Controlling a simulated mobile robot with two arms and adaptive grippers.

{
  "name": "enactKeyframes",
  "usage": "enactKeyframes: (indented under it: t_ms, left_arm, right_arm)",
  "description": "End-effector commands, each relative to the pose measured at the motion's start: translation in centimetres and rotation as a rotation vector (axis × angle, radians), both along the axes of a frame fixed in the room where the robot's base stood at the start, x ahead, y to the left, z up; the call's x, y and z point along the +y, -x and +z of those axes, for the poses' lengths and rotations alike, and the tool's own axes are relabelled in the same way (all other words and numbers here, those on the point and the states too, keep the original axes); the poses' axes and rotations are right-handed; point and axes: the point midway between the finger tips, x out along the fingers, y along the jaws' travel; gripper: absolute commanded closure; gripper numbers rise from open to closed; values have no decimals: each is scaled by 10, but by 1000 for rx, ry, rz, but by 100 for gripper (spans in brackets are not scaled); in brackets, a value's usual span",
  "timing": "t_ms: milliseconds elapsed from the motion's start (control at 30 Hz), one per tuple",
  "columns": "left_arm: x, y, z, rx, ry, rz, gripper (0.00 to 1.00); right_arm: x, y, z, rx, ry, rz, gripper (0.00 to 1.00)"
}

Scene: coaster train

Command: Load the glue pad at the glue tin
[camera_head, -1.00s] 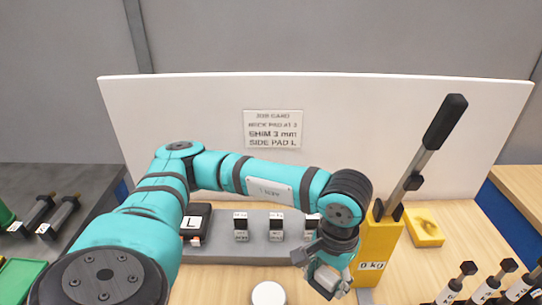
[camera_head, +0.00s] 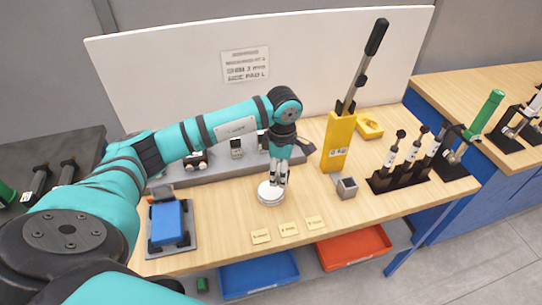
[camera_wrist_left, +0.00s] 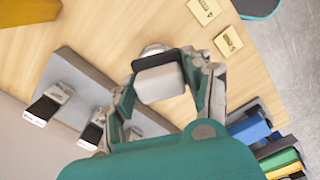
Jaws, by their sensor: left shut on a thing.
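The glue tin (camera_head: 269,194) is a low, round, white tin on the wooden bench in the head view. My left gripper (camera_head: 280,178) points down right over it. In the left wrist view my left gripper (camera_wrist_left: 165,85) is shut on a small block with a pale face and a dark edge, which I take for the glue pad (camera_wrist_left: 160,83). A pale rim of the tin (camera_wrist_left: 152,49) shows just past the block; the rest is hidden. I cannot tell whether pad and tin touch. My right gripper is not in view.
A yellow lever press (camera_head: 337,145) with a grey block (camera_head: 347,188) at its foot stands right of the tin. A black tool rack (camera_head: 400,181) is farther right. Several small labelled cards, including one (camera_head: 289,229), lie in front. A blue block (camera_head: 167,222) sits at left.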

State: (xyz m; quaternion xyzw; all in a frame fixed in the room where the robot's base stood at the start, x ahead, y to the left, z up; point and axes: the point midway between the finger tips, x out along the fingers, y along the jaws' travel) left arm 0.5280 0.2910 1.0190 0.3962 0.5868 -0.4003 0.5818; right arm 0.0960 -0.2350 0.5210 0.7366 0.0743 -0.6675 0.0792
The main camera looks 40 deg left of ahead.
Motion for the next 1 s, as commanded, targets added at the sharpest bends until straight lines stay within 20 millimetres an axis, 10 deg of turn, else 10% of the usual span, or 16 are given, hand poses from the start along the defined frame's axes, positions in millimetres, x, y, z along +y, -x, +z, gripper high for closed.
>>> enactKeyframes:
  t_ms: [167,533,1000]
  left_arm:
    - [28,-6,-8,3,-2,329,74]
    - [35,-8,-28,0,-4,417,74]
    - [34,-7,-71,1,-2,413,74]
  right_arm:
    - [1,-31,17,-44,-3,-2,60]
    - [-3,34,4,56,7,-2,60]
    - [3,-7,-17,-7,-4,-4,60]
